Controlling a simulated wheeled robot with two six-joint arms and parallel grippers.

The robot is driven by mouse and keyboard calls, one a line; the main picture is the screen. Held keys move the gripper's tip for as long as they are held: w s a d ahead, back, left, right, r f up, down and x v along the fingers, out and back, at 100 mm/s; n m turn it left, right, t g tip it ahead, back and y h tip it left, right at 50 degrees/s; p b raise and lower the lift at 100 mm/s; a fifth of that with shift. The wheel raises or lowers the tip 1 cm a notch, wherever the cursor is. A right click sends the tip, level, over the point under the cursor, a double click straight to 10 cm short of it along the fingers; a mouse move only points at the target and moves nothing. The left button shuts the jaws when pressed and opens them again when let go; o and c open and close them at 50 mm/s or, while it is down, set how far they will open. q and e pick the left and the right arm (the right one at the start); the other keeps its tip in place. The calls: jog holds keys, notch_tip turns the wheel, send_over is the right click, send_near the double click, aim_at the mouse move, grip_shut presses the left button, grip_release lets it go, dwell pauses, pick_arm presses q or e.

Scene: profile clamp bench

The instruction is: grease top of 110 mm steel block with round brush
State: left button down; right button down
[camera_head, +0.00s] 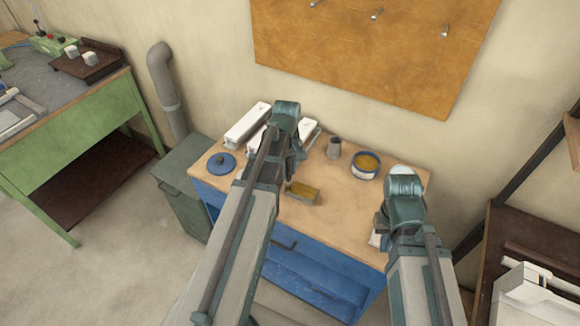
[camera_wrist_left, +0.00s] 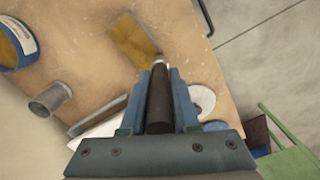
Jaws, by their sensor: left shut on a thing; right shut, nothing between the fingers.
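A block (camera_head: 302,193) with a yellow-brown top lies on the bench, and it also shows in the left wrist view (camera_wrist_left: 134,40). My left gripper (camera_head: 289,172) is shut on the dark handle of the round brush (camera_wrist_left: 158,100). The brush's pale ferrule points toward the block's near edge; its bristles are hard to make out, and I cannot tell whether they touch the block. An open blue tin (camera_head: 366,166) with yellow-brown grease stands right of the block. My right gripper (camera_head: 379,226) is shut and empty by the bench's right side; its fingertips are partly hidden.
A grey metal cup (camera_head: 334,147) stands left of the tin. A blue round lid (camera_head: 221,163) lies at the bench's left end. White-topped long pieces (camera_head: 246,123) lie at the back left. The wooden bench top (camera_head: 335,205) is clear in front of the tin.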

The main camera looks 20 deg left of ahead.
pick_arm(q)
jog(key=shift+w, duration=0.2)
jog(key=shift+s, duration=0.2)
dwell(1.3)
jog(key=shift+w, duration=0.1)
jog(key=w, duration=0.2)
jog(key=shift+w, duration=0.35)
